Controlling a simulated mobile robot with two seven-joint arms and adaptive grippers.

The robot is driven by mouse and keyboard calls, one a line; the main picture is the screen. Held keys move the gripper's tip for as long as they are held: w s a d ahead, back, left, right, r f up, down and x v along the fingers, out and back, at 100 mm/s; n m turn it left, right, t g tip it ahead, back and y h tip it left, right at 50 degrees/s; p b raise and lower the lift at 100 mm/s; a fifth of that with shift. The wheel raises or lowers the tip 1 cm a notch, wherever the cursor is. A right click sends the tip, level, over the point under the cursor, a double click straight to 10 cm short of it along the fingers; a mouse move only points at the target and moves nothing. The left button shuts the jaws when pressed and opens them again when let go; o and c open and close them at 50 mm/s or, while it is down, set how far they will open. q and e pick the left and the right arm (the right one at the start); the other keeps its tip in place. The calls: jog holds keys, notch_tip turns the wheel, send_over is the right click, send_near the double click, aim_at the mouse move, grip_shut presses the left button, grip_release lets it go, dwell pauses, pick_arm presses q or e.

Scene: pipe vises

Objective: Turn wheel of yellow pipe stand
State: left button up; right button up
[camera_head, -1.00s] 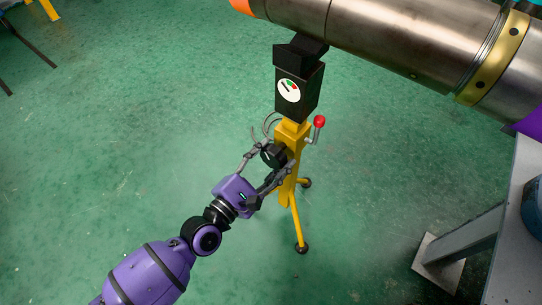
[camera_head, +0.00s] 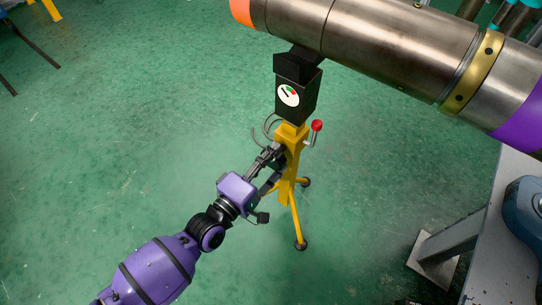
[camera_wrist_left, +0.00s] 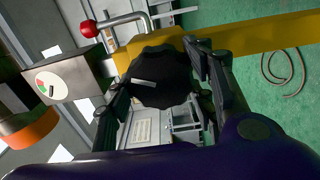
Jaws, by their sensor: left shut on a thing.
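The yellow pipe stand (camera_head: 290,135) stands on the green floor on thin legs, with a black head and a round gauge (camera_head: 288,95) on top. Its wheel is a dark, lobed black knob (camera_wrist_left: 160,78) on the yellow post, clear in the left wrist view; in the head view it is mostly hidden by my fingers. My left gripper (camera_head: 271,162) reaches in from the lower left and is shut on the wheel, one finger on each side. My right gripper is not in view.
A large metal pipe (camera_head: 380,40) with an orange end lies above the stand's head. A crank with a red ball (camera_head: 317,125) sticks out of the post's right side. A grey table (camera_head: 490,240) stands at right. The floor at left is largely clear.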

pick_arm(q)
jog(key=m+p, duration=0.1)
jog(key=m, duration=0.3)
jog(key=shift+w+r+m+p, duration=0.1)
jog(key=shift+r+m+p, duration=0.2)
jog(key=shift+r+p, duration=0.1)
jog(key=m+p, duration=0.1)
jog(key=m, duration=0.3)
jog(key=shift+d+m+p, duration=0.1)
jog(key=shift+m+p, duration=0.2)
jog(key=shift+p, duration=0.05)
jog(key=m+p, duration=0.1)
jog(key=m, duration=0.2)
jog(key=shift+m, duration=0.3)
jog(key=m, duration=0.2)
jog(key=m+p, duration=0.1)
jog(key=shift+s+d+f+m, duration=0.1)
jog(key=shift+s+d+m, duration=0.1)
jog(key=shift+m, duration=0.8)
jog(key=shift+m, duration=0.3)
jog(key=o, duration=1.1)
jog(key=shift+f, duration=0.1)
jog(key=shift+o, duration=0.2)
